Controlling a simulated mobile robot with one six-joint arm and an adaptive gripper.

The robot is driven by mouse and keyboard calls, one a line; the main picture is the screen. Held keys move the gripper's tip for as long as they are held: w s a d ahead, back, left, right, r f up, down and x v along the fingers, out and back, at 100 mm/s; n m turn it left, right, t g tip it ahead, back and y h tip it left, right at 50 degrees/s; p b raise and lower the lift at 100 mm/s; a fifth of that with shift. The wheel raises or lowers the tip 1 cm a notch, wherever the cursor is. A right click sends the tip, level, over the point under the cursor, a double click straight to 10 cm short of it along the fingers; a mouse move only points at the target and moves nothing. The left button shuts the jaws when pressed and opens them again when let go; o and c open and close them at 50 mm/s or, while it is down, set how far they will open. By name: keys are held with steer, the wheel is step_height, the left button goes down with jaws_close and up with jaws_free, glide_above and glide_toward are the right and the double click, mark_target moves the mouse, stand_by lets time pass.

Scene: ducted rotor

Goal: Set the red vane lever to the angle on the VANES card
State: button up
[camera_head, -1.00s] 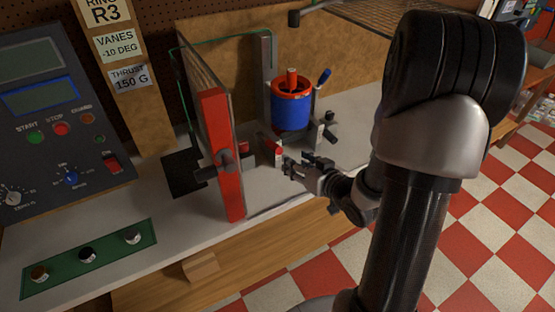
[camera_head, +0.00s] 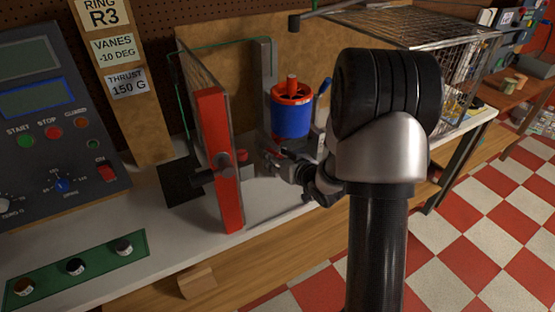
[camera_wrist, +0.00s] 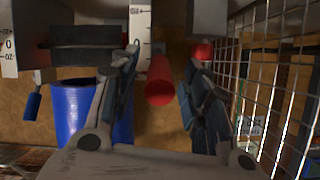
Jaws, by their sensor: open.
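The VANES card (camera_head: 115,50) on the wooden post reads -10 DEG. The red vane lever, a round red rod (camera_wrist: 159,82), shows in the wrist view between the two fingers of my gripper (camera_wrist: 162,58). The fingers are apart, with a visible gap on each side of the rod. In the head view my gripper (camera_head: 278,164) is just below and in front of the blue and red ducted rotor (camera_head: 291,114), and it hides the lever there. A white scale (camera_wrist: 9,45) with 0 and 20 marks shows at the wrist view's left edge; the lever's angle cannot be read.
A red-edged mesh guard door (camera_head: 217,165) stands open left of my gripper. A wire cage (camera_head: 455,60) is at the right, and mesh (camera_wrist: 285,85) shows close by at right in the wrist view. A control panel (camera_head: 55,110) stands at the far left.

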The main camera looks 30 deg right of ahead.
steer(key=shift+c, duration=0.5)
jaws_close()
